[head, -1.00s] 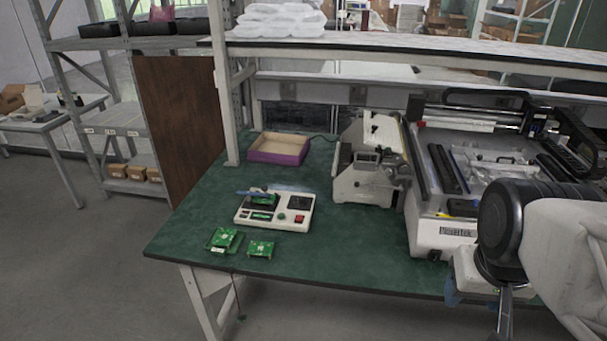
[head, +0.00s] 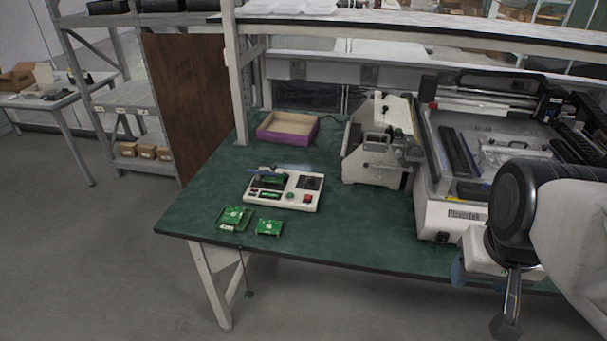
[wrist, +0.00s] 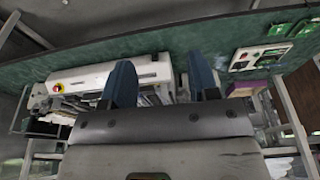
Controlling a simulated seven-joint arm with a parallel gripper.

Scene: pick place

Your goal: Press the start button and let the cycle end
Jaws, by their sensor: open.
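A white control box (head: 285,189) stands on the green bench. It carries a small green board, a black dial, a red button (head: 307,198) and a green button (head: 290,196). I cannot read which one is marked start. The box also shows at the upper right of the wrist view (wrist: 259,56). My gripper (wrist: 162,80) is open and empty, with its two blue fingers apart. In the head view, my arm is at the lower right, by the bench's front edge and far to the right of the box.
Two green circuit boards (head: 234,217) lie in front of the box. A purple-sided tray (head: 287,128) sits behind it. A grey-white machine (head: 380,160) and a large printer-like machine (head: 452,215) fill the bench's right side. An overhead shelf (head: 430,30) spans the back. The left front of the bench is mostly clear.

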